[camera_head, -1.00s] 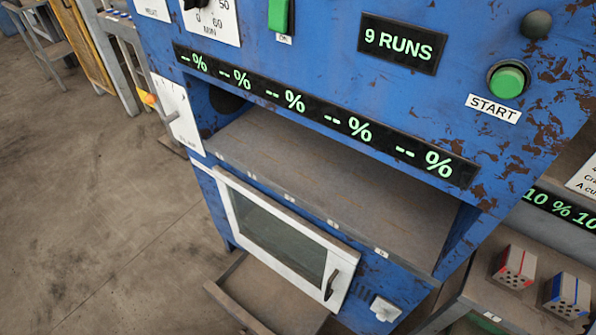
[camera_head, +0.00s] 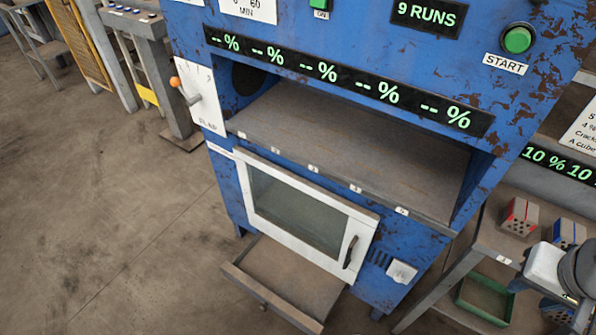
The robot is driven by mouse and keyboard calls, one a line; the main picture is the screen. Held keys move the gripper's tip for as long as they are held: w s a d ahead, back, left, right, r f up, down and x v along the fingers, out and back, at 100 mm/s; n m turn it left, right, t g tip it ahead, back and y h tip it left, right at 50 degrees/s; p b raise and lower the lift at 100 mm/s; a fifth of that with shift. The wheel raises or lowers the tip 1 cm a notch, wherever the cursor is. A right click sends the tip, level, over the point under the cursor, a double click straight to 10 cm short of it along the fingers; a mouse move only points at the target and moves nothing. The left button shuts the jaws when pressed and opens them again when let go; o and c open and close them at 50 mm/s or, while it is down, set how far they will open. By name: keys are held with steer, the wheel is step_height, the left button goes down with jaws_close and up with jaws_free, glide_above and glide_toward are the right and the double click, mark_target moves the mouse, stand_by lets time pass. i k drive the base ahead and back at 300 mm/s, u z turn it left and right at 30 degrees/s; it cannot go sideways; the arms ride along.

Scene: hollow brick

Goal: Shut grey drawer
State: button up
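The grey-brown drawer (camera_head: 290,277) sticks out at the bottom of the blue machine (camera_head: 225,200), below the white-framed glass door. It stands open and looks empty. Its front board faces the lower left, with a small dark spot on it that may be a knob. White and grey rounded parts at the lower right edge look like my own arm. My gripper's fingers do not show.
The white-framed door (camera_head: 300,215) is shut above the drawer. A lever with an orange knob (camera_head: 175,82) juts from the machine's left side. A bench with bricks (camera_head: 520,217) and a green tray (camera_head: 485,300) stand at right. Floor (camera_head: 120,230) at left is clear.

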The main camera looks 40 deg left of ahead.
mark_target(303, 292)
steer(key=u, duration=0.95)
steer(key=k, duration=0.1)
steer(key=u, duration=2.8)
steer(key=k, duration=1.15)
steer(key=z, duration=1.05)
steer(key=i, duration=1)
